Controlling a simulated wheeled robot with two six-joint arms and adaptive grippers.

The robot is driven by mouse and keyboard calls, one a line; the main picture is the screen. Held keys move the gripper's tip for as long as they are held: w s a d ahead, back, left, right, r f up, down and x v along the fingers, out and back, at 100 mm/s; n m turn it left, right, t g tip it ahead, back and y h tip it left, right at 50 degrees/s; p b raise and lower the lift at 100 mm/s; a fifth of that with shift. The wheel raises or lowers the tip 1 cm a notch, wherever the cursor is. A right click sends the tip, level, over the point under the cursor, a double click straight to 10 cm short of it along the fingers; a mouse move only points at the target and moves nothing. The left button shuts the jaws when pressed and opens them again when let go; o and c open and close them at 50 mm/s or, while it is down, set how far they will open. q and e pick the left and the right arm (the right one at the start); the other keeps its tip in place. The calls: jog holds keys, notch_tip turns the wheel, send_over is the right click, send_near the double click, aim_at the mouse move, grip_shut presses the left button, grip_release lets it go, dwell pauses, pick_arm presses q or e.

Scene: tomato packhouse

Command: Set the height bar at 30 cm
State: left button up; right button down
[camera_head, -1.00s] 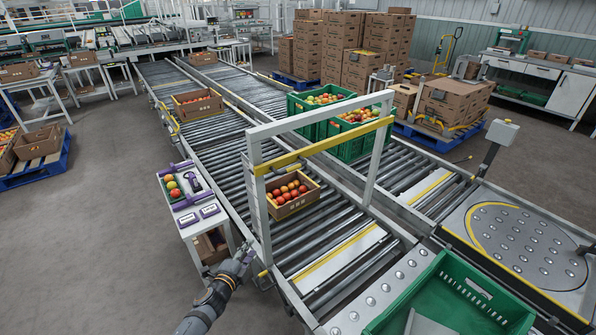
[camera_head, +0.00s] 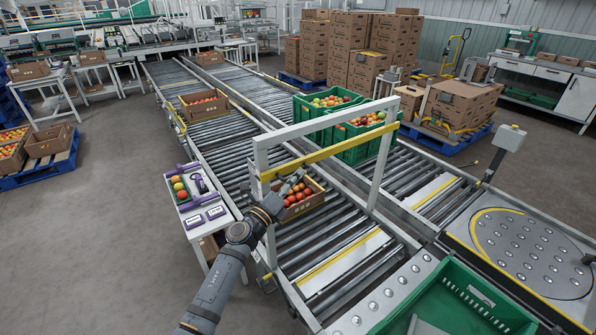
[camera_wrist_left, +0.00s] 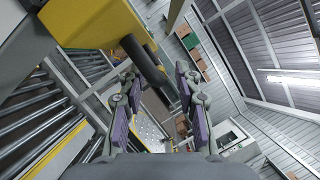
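The yellow height bar (camera_head: 345,147) spans a light grey gate frame (camera_head: 374,160) over the roller conveyor. It also shows large in the wrist view (camera_wrist_left: 88,22). A dark grey handle (camera_wrist_left: 147,62) sticks out from the bar toward the space between my left fingers. My left gripper (camera_head: 294,180) is at the bar's left part, near the left post; in the wrist view (camera_wrist_left: 157,105) its purple-padded fingers are apart, with nothing clamped between them. Whether a finger touches the handle I cannot tell. No height scale is readable. My right gripper is not in view.
A cardboard box of tomatoes (camera_head: 310,206) sits on the rollers below the bar, partly hidden by my gripper. A small side table (camera_head: 218,224) with tomatoes and purple tools stands left of the conveyor. Green crates (camera_head: 358,153) stand behind the gate; an empty green crate (camera_head: 470,287) is front right.

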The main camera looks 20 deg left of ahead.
pick_arm(q)
jog(key=shift+x, duration=0.95)
grip_shut()
jog(key=shift+f, duration=0.1)
